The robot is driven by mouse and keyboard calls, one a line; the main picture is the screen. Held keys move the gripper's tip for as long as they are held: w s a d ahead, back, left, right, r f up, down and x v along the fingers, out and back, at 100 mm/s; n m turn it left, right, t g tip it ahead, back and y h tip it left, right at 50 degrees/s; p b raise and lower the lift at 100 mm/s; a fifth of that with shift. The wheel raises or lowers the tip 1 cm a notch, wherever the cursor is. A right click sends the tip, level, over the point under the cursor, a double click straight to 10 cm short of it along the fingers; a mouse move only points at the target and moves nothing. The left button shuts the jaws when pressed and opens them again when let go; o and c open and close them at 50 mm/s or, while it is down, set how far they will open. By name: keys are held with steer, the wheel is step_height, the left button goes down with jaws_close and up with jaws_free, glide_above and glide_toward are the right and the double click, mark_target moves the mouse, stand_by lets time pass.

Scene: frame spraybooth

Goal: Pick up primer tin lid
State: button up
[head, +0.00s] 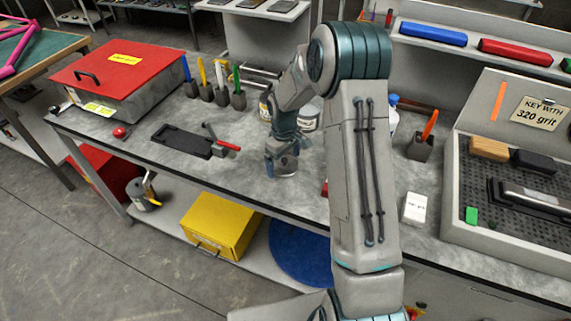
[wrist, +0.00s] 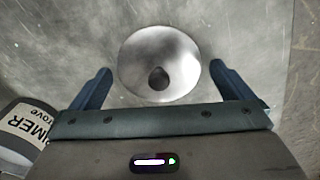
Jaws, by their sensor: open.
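The primer tin lid (wrist: 159,48) is a round, shiny grey disc with a dark round spot near its middle. In the wrist view it lies on the grey bench top, between and slightly beyond my fingertips. My gripper (wrist: 159,82) is open, with one blue finger on each side of the lid, apart from it. In the head view my gripper (head: 282,168) points down over the bench and the lid is largely hidden under it. A tin labelled PRIMER (wrist: 22,128) stands at the lower left of the wrist view.
A black tray-like holder (head: 182,140) and a red-handled tool (head: 222,142) lie left of my gripper. Coloured-handled tools in cups (head: 222,95) stand behind. A red-lidded box (head: 130,80) is at the far left. A white box (head: 415,208) and a perforated tray (head: 480,215) are at right.

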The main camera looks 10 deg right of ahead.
steer(key=c, duration=0.8)
steer(key=shift+c, duration=0.2)
steer(key=shift+r, duration=0.2)
